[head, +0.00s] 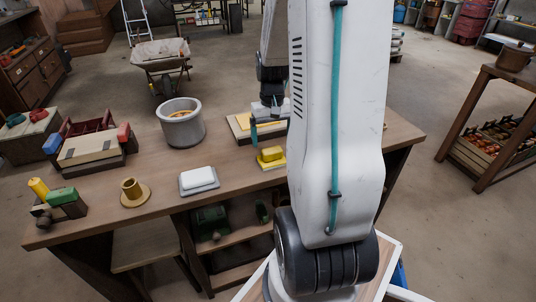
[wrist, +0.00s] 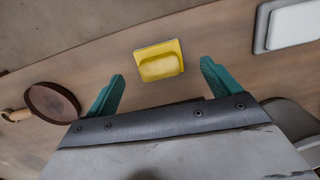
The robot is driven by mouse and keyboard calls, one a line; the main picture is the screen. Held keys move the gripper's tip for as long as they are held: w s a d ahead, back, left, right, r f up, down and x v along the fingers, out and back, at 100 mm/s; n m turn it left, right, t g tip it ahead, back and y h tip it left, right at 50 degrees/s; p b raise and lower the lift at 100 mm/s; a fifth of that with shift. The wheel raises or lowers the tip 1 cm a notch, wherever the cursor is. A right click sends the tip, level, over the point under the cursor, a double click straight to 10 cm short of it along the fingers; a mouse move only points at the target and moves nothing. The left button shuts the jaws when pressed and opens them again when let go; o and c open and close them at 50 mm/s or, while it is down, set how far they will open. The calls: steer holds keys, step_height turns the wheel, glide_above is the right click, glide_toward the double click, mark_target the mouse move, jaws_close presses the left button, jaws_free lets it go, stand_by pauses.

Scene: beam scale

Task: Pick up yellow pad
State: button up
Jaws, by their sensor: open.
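The yellow pad (head: 270,155) is a rounded block on a thin square yellow base on the wooden bench, near its front edge. In the wrist view the yellow pad (wrist: 161,67) lies ahead of and between the teal fingertips, touching neither. My gripper (head: 267,131) is above and just behind the pad in the head view, partly hidden by my arm. In the wrist view my gripper (wrist: 161,75) is open and empty, its two fingers spread wider than the pad.
A white block on a grey tray (head: 184,190) lies left of the pad. The wrist view shows a brown round thing with a handle (wrist: 52,103).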

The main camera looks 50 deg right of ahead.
mark_target(272, 149)
steer(key=shift+w+d+r+t, duration=0.2)
steer(key=shift+w+d+t, duration=0.1)
steer(key=shift+w+d, duration=0.45)
steer(key=shift+n+h, duration=0.3)
steer(key=f, duration=0.7)
steer(key=shift+s+a+f, duration=0.1)
steer(key=shift+s+f, duration=0.25)
steer(key=c, duration=1.2)
steer(key=shift+o, duration=0.2)
steer(key=shift+r, duration=0.2)
